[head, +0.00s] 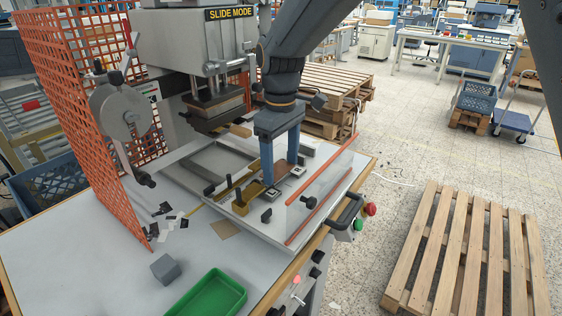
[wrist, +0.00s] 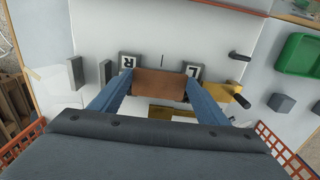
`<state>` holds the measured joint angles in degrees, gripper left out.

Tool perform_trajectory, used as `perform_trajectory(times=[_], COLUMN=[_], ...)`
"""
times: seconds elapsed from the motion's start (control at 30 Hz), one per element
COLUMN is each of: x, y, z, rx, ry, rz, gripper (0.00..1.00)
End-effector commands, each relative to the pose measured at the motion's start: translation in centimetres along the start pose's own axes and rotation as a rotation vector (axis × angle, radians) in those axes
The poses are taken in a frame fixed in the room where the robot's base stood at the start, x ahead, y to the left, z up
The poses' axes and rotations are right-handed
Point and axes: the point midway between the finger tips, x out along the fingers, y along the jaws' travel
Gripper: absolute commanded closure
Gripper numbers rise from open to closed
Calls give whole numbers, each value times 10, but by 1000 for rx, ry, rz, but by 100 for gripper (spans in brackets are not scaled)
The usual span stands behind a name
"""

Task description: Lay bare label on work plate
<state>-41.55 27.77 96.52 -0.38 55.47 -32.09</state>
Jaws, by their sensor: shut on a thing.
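My gripper (wrist: 158,92) is shut on a brown rectangular label (wrist: 158,83), which spans between its two blue fingers. In the head view my gripper (head: 280,178) is low over the pale slide table in front of the press, and part of the brown label (head: 282,168) shows between the fingers. Two grey blocks marked R (wrist: 127,62) and L (wrist: 193,71) stand beside the label's far edge. I cannot tell whether the label touches the surface below. The pale plate (wrist: 165,30) extends beyond the blocks; the surface directly under the label is hidden.
The press (head: 190,40) with its SLIDE MODE sign stands behind. Brass-coloured parts (head: 253,190) and dark knobs lie close to the fingers. Orange rails (head: 320,205) run on the right. A green tray (head: 207,296) and grey cube (head: 165,268) sit in front; an orange mesh guard (head: 85,100) stands left.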

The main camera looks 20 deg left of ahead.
Motion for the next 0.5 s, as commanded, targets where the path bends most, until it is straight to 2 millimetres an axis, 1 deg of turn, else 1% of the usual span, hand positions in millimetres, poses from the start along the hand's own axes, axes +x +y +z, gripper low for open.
perform_trajectory(times=[0.03, 0.13, 0.4, 0.5], x=[2, 1, 1, -3], y=[0, 0, 0, 0], z=[0, 0, 0, 0], rx=[0, 0, 0, 0], ry=[-1, 0, 0, 0], rz=[0, 0, 0, 0], gripper=[29, 12, 12, 12])
